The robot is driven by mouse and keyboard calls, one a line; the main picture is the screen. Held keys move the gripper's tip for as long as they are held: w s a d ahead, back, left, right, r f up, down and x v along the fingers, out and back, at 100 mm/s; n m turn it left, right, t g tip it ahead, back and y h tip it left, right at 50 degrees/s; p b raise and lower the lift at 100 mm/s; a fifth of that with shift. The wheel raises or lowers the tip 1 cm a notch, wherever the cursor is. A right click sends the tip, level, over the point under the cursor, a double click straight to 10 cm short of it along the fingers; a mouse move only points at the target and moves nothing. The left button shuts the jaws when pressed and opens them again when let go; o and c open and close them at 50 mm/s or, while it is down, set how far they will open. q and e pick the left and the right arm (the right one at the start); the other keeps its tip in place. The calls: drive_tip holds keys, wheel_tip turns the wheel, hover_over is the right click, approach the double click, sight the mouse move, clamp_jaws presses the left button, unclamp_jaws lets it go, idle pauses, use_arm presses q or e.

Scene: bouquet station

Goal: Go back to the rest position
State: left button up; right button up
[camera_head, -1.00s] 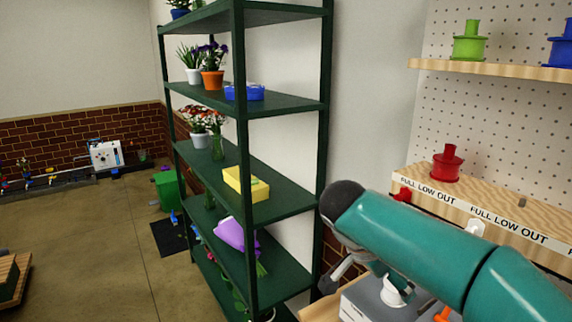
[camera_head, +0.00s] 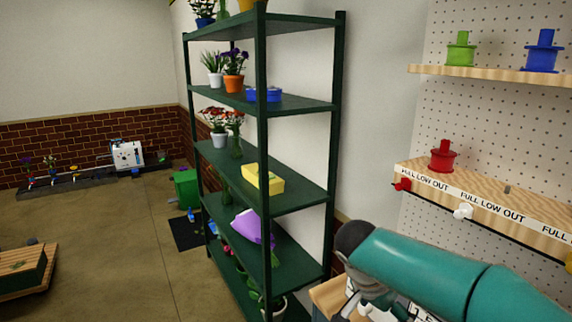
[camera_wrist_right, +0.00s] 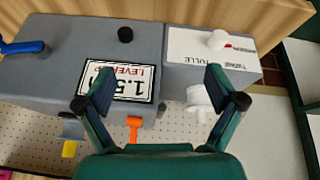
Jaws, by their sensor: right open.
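My right arm comes in from the lower right in the head view, and its gripper is mostly hidden below the wrist there. In the right wrist view my right gripper (camera_wrist_right: 165,92) is open, with its two fingers apart and nothing between them. My left gripper is not in view.
A dark green shelf rack (camera_head: 300,103) with pots, a yellow box (camera_head: 262,180) and a purple wrapped bouquet (camera_head: 252,228) stands left of my right arm. A wooden ledge (camera_head: 470,196) with a red spool (camera_head: 443,156) is at the right. Open floor (camera_head: 120,250) lies at the left.

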drive_tip(key=s+a+f+n+g+y, duration=0.1)
drive_tip(key=s+a+f+n+y, duration=0.15)
drive_tip(key=f, duration=0.55)
drive_tip(key=s+a+f+n+g+y, duration=0.1)
drive_tip(key=s+a+f+n, duration=0.15)
drive_tip(key=f, duration=0.55)
drive_tip(key=s+a+f+n+y, duration=0.1)
drive_tip(key=s+f+y, duration=0.15)
drive_tip(key=f, duration=0.55)
drive_tip(key=s+a+f+n+y, duration=0.1)
drive_tip(key=s+f+n+y, duration=0.1)
drive_tip(key=s+f, duration=1)
drive_tip(key=s, duration=0.4)
drive_tip(key=shift+s+a+f+y, duration=0.15)
drive_tip(key=shift+s+f+y, duration=0.15)
drive_tip(key=shift+s+f, duration=0.1)
